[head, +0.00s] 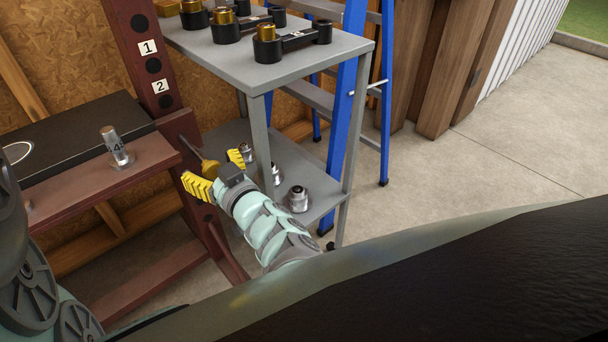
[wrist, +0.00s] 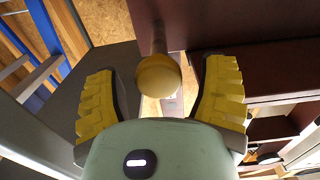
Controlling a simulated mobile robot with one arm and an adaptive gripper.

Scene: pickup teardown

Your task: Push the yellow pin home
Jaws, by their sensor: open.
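The yellow pin (head: 209,167) sticks out from the dark red upright (head: 178,128), below the label 2. Much of its shank shows between the upright and its round head. In the wrist view the pin's head (wrist: 158,77) faces me, with the shank running up toward a dark red surface. My gripper (head: 217,173) is open, its two ribbed yellow fingers apart on either side of the pin's head. In the wrist view my gripper (wrist: 158,98) shows clear gaps between each finger and the head, so it is not gripping the pin. The shank's far end is hard to make out.
A grey shelf cart (head: 262,75) stands right of the upright, with black and brass parts on top and metal fittings (head: 298,199) below. A blue ladder (head: 346,110) is behind. Concrete floor at right is clear.

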